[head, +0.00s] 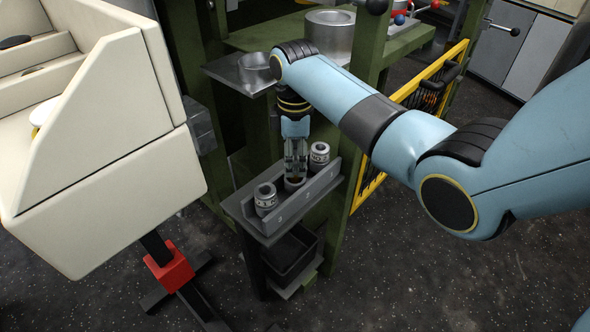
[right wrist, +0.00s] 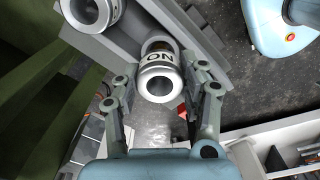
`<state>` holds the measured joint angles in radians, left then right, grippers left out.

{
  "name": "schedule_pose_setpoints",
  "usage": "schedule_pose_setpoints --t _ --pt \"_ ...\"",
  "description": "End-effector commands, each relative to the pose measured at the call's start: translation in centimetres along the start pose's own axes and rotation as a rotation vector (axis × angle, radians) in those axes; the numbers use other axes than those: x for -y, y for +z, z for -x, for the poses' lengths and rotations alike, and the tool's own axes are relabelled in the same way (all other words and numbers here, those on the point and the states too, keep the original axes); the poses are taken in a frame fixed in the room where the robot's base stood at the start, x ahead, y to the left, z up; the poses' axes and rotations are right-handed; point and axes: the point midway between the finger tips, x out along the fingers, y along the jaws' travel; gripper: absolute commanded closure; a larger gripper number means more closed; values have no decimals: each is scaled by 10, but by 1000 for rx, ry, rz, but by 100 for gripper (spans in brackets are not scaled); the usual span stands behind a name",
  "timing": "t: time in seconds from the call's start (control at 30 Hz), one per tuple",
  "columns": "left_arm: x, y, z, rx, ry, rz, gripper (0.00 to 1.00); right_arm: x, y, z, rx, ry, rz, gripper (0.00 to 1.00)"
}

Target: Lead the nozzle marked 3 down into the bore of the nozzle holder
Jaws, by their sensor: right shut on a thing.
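My right gripper (head: 295,172) points down at the middle place of a grey rack and is shut on a light grey nozzle (right wrist: 160,78). In the right wrist view, the gripper (right wrist: 163,92) has one finger on each side of it. Part of its lettering shows as "NO"; its number is not readable. A ring with a brownish inside (right wrist: 155,46) lies just behind it. Another nozzle (head: 265,197) stands upright at the rack's left, behind a 3 on its face. One more nozzle (head: 319,154) stands at the right end. I cannot tell which part is the nozzle holder. My left gripper is out of view.
The rack's ledge (head: 250,226) sits on a green frame, with a black bin (head: 291,257) below. A metal shelf bearing a grey ring (head: 256,66) is above and behind. A cream housing (head: 105,150) crowds the left. A yellow guard (head: 430,75) stands to the right.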

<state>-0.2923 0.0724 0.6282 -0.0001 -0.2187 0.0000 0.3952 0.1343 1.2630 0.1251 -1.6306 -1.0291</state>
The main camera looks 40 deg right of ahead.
Motion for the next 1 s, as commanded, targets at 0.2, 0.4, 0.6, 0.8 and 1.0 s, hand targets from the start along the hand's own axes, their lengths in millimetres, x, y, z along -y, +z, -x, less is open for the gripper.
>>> schedule_pose_setpoints --t 0.2,0.4,0.6,0.8,1.0 --pt "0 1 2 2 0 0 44 0 0 -26 0 -1 0 93" --pt "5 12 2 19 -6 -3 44 0 0 -28 -1 0 1 93" --pt "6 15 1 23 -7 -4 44 0 0 -32 0 0 0 93" --pt "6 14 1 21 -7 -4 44 0 0 -32 0 0 0 35" --pt "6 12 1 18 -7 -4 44 0 0 -32 0 0 0 35"
